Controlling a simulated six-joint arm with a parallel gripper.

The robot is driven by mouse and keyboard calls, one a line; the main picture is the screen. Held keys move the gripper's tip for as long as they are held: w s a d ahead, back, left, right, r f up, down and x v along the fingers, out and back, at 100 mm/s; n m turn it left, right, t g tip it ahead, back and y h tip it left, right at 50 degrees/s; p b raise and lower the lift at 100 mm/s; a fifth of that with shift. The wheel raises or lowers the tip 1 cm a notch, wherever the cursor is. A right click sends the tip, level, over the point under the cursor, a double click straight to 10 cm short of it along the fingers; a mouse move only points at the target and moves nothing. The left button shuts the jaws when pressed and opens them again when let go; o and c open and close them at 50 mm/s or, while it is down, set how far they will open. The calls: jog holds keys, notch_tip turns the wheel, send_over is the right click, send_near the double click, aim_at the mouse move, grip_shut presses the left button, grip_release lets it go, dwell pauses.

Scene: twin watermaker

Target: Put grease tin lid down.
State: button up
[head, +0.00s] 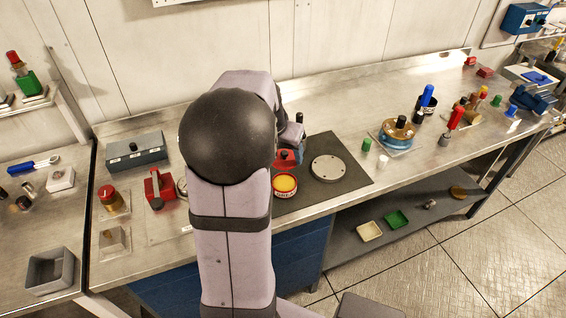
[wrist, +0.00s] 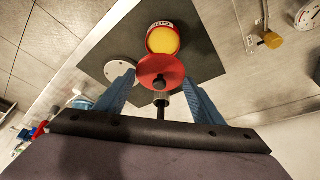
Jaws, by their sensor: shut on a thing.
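The grease tin lid (wrist: 162,66) is a red disc with a black knob. In the wrist view it sits between the blue fingers of my gripper (wrist: 159,76), which is shut on it by its edges. In the head view the lid (head: 285,162) shows just behind the tin, partly hidden by my arm. The open grease tin (wrist: 163,40), red with yellow grease inside, is beyond the lid in the wrist view. It stands on the dark mat in the head view (head: 285,184). The gap between lid and mat is hard to judge.
The dark mat (head: 345,182) bears a round grey plate (head: 328,168) right of the tin. A red block-like item (head: 160,186) and a grey box (head: 134,152) stand to the left. A blue-rimmed round fixture (head: 397,133) stands to the right. The mat's right part is bare.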

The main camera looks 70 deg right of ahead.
jog(key=shift+r, duration=0.2)
jog(key=shift+w+d, duration=0.35)
jog(key=shift+d, duration=0.05)
jog(key=shift+w+d+f+m+g+b, duration=0.9)
jog(key=shift+w+d+f+m, duration=1.05)
jog(key=shift+w+d, duration=3.15)
jog(key=shift+m+y, duration=0.25)
jog(key=shift+y, duration=0.05)
jog(key=shift+w+a+f+p, duration=0.25)
jog(key=shift+f+p, duration=0.3)
jog(key=shift+f, duration=0.85)
jog(key=shift+w+a+f+p, duration=0.3)
jog(key=shift+f+p, duration=0.2)
jog(key=shift+f, duration=0.95)
jog(key=shift+w+a+f+p, duration=0.25)
jog(key=shift+f+p, duration=0.3)
jog(key=shift+f, duration=1.3)
jog(key=shift+f, duration=0.1)
